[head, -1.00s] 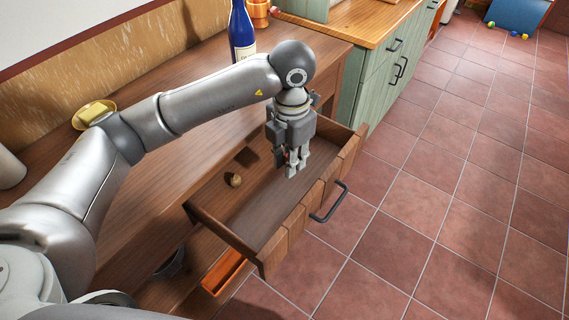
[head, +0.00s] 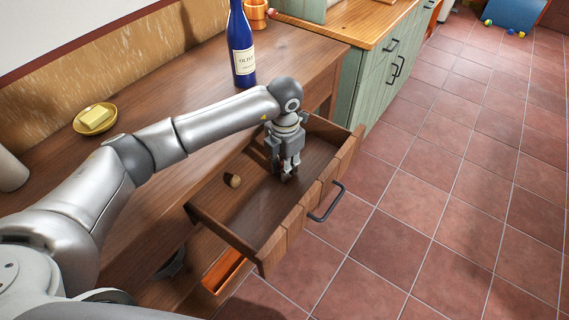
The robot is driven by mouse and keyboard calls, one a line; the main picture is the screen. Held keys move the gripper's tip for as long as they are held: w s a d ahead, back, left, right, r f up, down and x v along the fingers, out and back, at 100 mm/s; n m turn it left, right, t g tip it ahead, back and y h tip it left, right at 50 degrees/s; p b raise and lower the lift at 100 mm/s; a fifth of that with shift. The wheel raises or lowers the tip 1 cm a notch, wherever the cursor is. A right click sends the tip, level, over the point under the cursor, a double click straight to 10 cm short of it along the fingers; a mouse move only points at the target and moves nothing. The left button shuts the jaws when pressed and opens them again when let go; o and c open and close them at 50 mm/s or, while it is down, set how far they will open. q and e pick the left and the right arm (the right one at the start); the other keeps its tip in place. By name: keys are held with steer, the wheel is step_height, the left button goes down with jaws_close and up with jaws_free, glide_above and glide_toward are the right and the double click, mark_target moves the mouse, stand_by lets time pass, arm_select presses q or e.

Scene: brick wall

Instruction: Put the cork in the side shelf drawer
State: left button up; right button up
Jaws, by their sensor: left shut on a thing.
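The side shelf drawer (head: 225,217) is pulled open below the wooden top. My right gripper is not in view.
A blue bottle (head: 243,58) and a yellow dish (head: 78,122) with a butter-like block stand on the wooden top (head: 185,97). The drawer's dark handle (head: 329,204) sticks out over the tiled floor, which is clear to the right. An orange container (head: 222,270) shows below.

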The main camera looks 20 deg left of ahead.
arm_select(q)
steer(key=shift+f, duration=0.1)
steer(key=o, duration=0.7)
step_height(320, 180, up, 12)
steer(key=b, duration=0.1)
stand_by(0.3)
